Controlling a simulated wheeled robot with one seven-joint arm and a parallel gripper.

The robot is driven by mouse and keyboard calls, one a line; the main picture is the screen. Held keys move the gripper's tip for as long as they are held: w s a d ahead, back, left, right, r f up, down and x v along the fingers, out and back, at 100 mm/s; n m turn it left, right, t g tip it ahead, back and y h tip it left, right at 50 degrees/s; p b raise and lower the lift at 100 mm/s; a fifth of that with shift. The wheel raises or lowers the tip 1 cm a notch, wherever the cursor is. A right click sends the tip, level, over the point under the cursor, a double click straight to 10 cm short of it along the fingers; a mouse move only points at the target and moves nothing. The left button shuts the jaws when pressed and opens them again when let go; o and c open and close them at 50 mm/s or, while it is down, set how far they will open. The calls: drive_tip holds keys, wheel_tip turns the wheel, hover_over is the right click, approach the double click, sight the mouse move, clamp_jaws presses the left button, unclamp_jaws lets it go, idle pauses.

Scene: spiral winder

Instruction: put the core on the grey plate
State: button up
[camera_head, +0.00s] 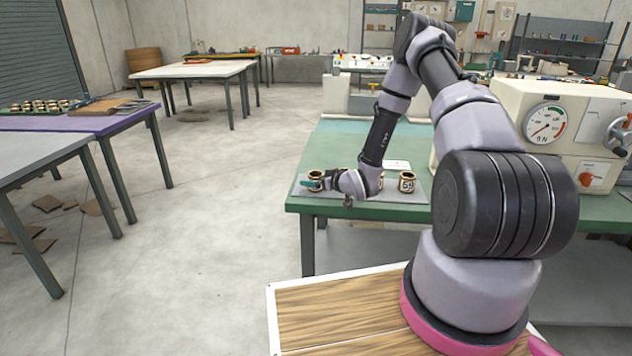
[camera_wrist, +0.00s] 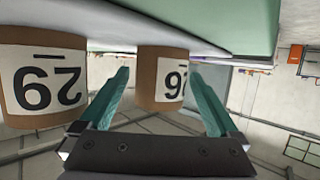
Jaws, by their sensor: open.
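Several brown cores with gold rims and white number labels stand on a flat grey plate (camera_head: 420,195) on the green bench. The leftmost core (camera_head: 316,175) is at my gripper (camera_head: 318,184); another core (camera_head: 407,183) stands at the right, and one is mostly hidden behind my wrist. In the wrist view, which is upside down, my gripper (camera_wrist: 162,72) is open, its teal fingers on either side of one core (camera_wrist: 155,65). A gap shows at the left finger; the right finger is close to the label. A second core (camera_wrist: 45,55) is outside the left finger.
A cream machine with a dial (camera_head: 545,125) stands on the bench at the right. A purple table (camera_head: 90,122) with a tray of small parts and a grey table (camera_head: 40,150) are at the left. The floor between is open.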

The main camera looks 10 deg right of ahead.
drive_tip(key=v, duration=1.2)
drive_tip(key=shift+w+d+r, duration=0.1)
drive_tip(key=shift+w+r, duration=0.05)
drive_tip(key=shift+r, duration=0.1)
drive_tip(key=s+d+r+m+g+h, duration=0.1)
drive_tip(key=d+r+m+g+h, duration=0.15)
drive_tip(key=r, duration=0.85)
drive_tip(key=s+d+r+m+g+h, duration=0.15)
drive_tip(key=d+r+h, duration=0.25)
drive_tip(key=r, duration=0.7)
drive_tip(key=s+a+r+m, duration=0.2)
drive_tip(key=s+r, duration=0.3)
drive_tip(key=s, duration=0.3)
drive_tip(key=s+a+r+m+g+y, duration=0.1)
drive_tip(key=s+a+r, duration=0.1)
drive_tip(key=s+r, duration=0.4)
drive_tip(key=s+a+r+m+y, duration=0.1)
drive_tip(key=s+r, duration=0.4)
drive_tip(key=s, duration=0.6)
drive_tip(key=shift+s+a+r+m, duration=0.35)
drive_tip(key=shift+a+m, duration=0.25)
drive_tip(key=shift+m, duration=0.2)
